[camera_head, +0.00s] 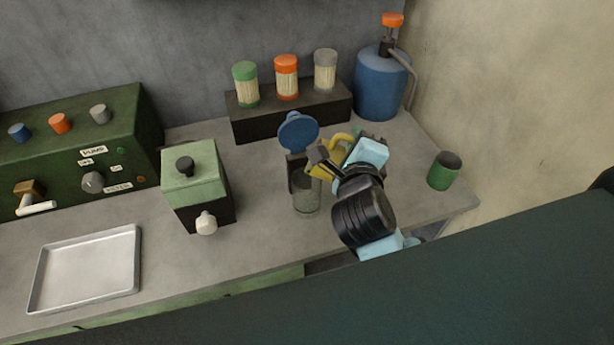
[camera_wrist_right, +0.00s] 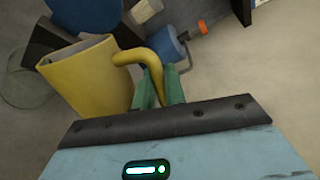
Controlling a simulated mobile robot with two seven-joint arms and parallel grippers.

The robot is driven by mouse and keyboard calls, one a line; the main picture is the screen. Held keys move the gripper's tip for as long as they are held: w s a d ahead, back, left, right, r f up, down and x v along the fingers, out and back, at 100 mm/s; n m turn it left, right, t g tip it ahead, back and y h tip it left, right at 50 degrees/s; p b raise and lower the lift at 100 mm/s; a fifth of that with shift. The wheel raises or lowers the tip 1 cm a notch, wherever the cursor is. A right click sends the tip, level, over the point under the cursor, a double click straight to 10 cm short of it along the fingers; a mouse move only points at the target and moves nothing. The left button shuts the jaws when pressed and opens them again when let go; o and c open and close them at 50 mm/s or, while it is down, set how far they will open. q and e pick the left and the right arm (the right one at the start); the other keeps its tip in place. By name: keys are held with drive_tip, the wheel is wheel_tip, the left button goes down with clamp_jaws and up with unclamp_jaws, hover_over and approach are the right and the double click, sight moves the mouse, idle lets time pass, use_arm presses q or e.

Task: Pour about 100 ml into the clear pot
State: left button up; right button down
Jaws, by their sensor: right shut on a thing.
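The clear pot (camera_head: 307,201) stands on the grey counter with a dark upright part at its back and a round blue lid (camera_head: 298,132) raised above it. Its faint round outline (camera_wrist_right: 24,90) also shows at the left of the right wrist view. My right gripper (camera_wrist_right: 160,88) is shut on the handle of a yellow jug (camera_wrist_right: 92,78). In the head view the jug (camera_head: 326,160) is beside the pot's upper right, partly hidden by my right arm. I see no stream, and the liquid levels cannot be told. My left gripper is not in view.
A green-topped box (camera_head: 190,165) with a white knob stands left of the pot, and a metal tray (camera_head: 85,268) lies further left. A dark rack (camera_head: 290,115) with capped jars and a blue canister (camera_head: 380,85) are behind. A green cup (camera_head: 444,171) stands at right.

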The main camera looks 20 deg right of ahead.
drive_tip(key=shift+a+r, duration=0.15)
drive_tip(key=shift+r, duration=0.15)
drive_tip(key=shift+w+a+f+n, duration=0.1)
drive_tip(key=shift+f+n, duration=0.05)
drive_tip(key=shift+n, duration=0.15)
idle(0.7)
drive_tip(key=shift+w+a+n+h, duration=0.15)
drive_tip(key=shift+a+n+h, duration=0.2)
drive_tip(key=shift+n, duration=0.25)
idle(0.7)
drive_tip(key=shift+w+a+r+n, duration=0.15)
drive_tip(key=shift+a+r+n, duration=0.05)
drive_tip(key=shift+a+n, duration=0.2)
idle(0.5)
